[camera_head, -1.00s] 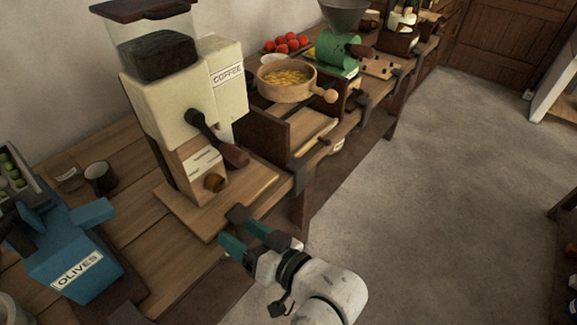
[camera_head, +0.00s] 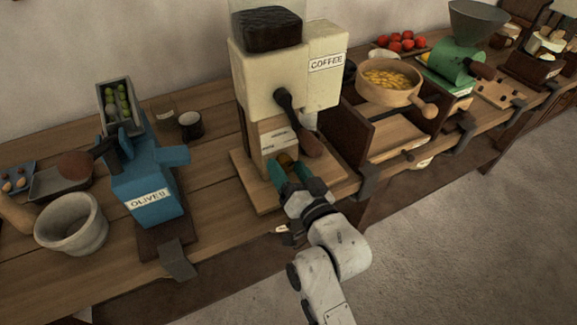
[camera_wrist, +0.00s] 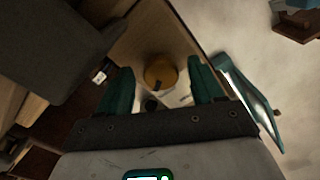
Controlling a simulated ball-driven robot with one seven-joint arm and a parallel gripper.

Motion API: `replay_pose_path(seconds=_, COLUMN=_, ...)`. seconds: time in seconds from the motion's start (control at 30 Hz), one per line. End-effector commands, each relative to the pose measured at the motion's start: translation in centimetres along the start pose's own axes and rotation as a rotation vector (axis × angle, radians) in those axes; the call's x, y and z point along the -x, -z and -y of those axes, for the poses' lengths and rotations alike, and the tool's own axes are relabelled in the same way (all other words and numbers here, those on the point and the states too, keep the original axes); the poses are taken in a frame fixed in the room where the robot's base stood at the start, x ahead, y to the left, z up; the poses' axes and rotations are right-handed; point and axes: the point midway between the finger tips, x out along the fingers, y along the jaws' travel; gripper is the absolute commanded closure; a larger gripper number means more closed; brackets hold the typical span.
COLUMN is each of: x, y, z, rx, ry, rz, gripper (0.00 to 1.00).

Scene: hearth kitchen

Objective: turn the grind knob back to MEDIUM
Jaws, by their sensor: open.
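The cream coffee grinder (camera_head: 272,78) stands on a wooden base board on the counter. Its round brass-coloured grind knob (camera_head: 285,158) sits low on the wooden front, below a pale label plate (camera_head: 279,138). The plate's words are too small to read. My gripper (camera_head: 287,169) is at the knob, its teal fingers open. In the wrist view the knob (camera_wrist: 160,71) shows between the two spread fingers, with visible gaps on both sides. A dark mark shows on the knob's edge nearest the gripper. I cannot tell which setting it points to.
The grinder's dark crank handle (camera_head: 308,140) hangs just above my gripper. A blue olive press (camera_head: 150,185) and a stone bowl (camera_head: 70,222) stand to the left. An open wooden box with a drawer (camera_head: 395,135) is to the right. Open floor lies at the lower right.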

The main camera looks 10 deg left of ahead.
Motion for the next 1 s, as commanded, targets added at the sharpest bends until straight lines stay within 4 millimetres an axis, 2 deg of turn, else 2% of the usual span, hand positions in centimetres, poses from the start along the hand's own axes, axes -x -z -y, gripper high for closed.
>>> replay_pose_path(seconds=0.13, x=-0.67, y=0.04, z=0.03, rx=0.001, ry=0.000, rz=-0.001, gripper=0.33)
replay_pose_path(seconds=0.4, x=-0.71, y=0.01, z=0.00, rx=0.000, ry=0.000, rz=-0.001, gripper=0.34)
replay_pose_path(seconds=0.9, x=-0.68, y=0.00, z=-0.01, rx=0.000, ry=0.000, rz=0.000, gripper=0.82)
replay_pose_path(seconds=1.0, x=-0.68, y=-0.01, z=-0.01, rx=0.000, ry=0.000, rz=0.000, gripper=0.88)
